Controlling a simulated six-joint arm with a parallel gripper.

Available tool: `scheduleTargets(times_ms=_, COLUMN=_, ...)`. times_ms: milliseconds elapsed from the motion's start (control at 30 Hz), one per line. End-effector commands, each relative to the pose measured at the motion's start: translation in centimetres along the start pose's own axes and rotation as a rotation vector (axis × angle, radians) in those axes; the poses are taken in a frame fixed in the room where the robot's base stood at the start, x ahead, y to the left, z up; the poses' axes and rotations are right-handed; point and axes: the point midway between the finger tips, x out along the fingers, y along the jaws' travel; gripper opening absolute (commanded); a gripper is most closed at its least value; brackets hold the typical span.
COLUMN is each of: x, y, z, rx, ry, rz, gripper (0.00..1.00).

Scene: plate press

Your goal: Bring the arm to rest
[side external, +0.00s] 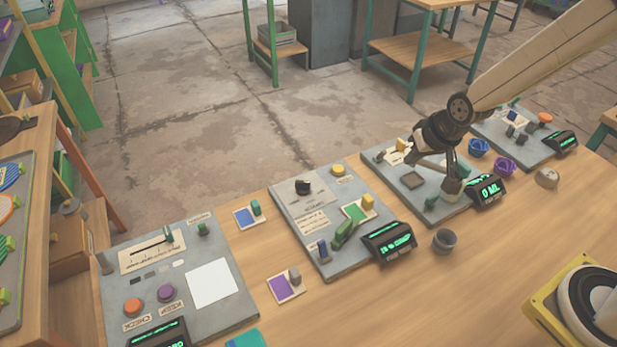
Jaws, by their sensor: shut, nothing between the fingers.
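My gripper (451,184) points down over the third grey panel (412,181) from the left, close to the display reading 0 ML (487,191). It is shut with nothing visible held in it. My arm reaches in from the upper right. The fingertips partly hide the panel's front right part; I cannot tell whether they touch it. A small green part (431,202) sits on the panel just left of the fingertips.
Blue (478,147) and purple (502,166) cups stand right of the gripper. A dark grey cup (444,241) stands in front. Other panels lie left (215,284), middle (318,220) and far right (520,140). The front right table (460,300) is mostly clear.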

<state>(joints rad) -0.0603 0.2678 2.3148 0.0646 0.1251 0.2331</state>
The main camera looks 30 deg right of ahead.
Motion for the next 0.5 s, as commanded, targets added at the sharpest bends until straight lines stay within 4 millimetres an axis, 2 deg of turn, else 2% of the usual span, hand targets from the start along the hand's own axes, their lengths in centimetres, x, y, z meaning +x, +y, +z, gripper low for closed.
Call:
scheduleTargets(times_ms=100, x=-2.2, y=1.6, z=2.7, rx=-0.078, ry=-0.061, rz=0.024, gripper=0.00)
scheduleTargets(times_ms=300, x=-4.8, y=3.7, z=6.8, rx=-0.188, ry=-0.153, rz=0.049, gripper=0.00)
scheduleTargets(times_ms=500, x=-5.7, y=4.5, z=8.5, rx=-0.236, ry=-0.194, rz=0.057, gripper=0.00)
